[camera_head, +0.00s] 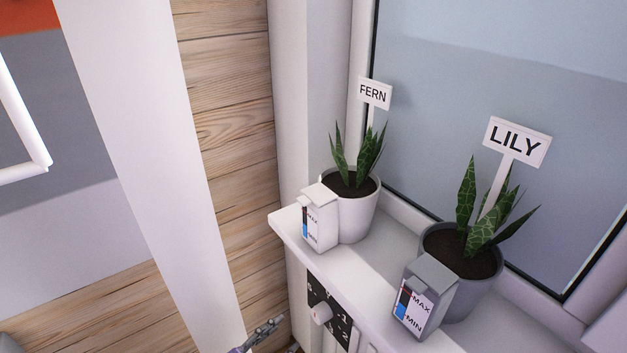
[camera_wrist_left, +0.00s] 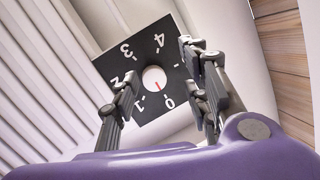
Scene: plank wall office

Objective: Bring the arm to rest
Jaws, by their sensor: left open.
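My left gripper (camera_head: 266,331) shows only in part at the bottom edge of the head view, left of the sill. It also shows in the left wrist view (camera_wrist_left: 160,82), where its dark fingers are spread apart with nothing held between them. A white round knob (camera_wrist_left: 154,78) on a black numbered plate (camera_wrist_left: 140,60) shows beyond the gap between the fingers. The knob's red mark points to the side of 0. In the head view the same knob (camera_head: 321,312) sits below the sill, apart from the gripper. My right gripper is in neither view.
A white windowsill (camera_head: 375,288) holds a white pot (camera_head: 358,215) signed FERN and a grey pot (camera_head: 470,290) signed LILY, each with a box-shaped water gauge. A plank wall (camera_head: 228,110) stands at left. White radiator ribs (camera_wrist_left: 45,70) lie beside the knob plate.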

